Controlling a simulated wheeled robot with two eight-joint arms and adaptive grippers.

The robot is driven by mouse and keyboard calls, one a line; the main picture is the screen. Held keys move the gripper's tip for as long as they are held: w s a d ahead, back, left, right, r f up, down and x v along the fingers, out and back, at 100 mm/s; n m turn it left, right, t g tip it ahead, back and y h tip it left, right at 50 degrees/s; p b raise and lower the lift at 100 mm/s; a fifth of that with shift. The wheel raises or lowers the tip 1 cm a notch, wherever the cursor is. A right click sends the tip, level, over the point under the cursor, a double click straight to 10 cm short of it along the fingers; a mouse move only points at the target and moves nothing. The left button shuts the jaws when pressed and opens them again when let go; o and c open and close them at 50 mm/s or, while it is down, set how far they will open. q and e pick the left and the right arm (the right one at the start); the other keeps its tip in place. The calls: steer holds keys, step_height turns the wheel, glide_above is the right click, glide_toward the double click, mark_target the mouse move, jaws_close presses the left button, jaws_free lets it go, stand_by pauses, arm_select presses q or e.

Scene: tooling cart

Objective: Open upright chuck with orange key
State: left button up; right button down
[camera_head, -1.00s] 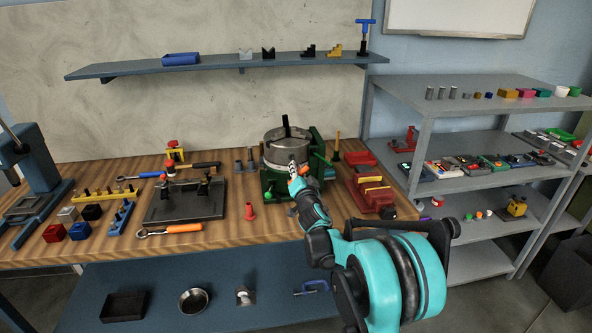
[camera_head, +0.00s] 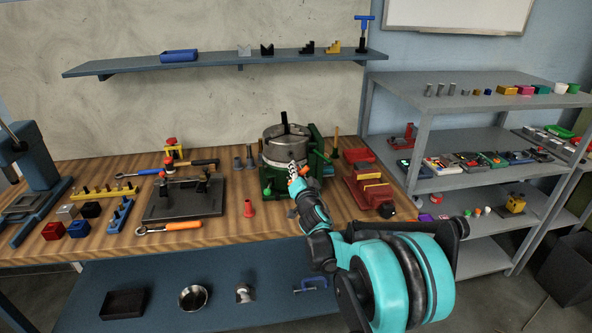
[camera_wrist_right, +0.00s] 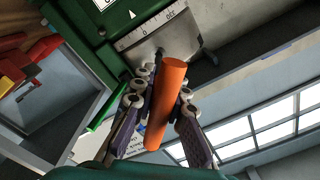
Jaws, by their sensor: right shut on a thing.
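The upright chuck (camera_head: 285,147) is a grey metal cylinder in a green fixture on the wooden bench, with dark jaws on top. My right gripper (camera_head: 297,178) is at the front side of the chuck. It is shut on the orange key, whose handle (camera_wrist_right: 166,103) lies between the fingers in the right wrist view. The key's far end points toward the chuck's grey side (camera_wrist_right: 160,45); I cannot tell whether it sits in the socket. My left gripper is not in view.
A red vise (camera_head: 369,188) stands close right of the chuck. A red cone (camera_head: 249,209) and a black plate fixture (camera_head: 185,199) are to the left. An orange-handled wrench (camera_head: 170,227) lies near the front edge. A grey shelf rack (camera_head: 425,124) stands at the right.

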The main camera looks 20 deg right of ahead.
steer(key=shift+s, duration=0.1)
steer(key=shift+v, duration=2.9)
steer(key=shift+a, duration=0.1)
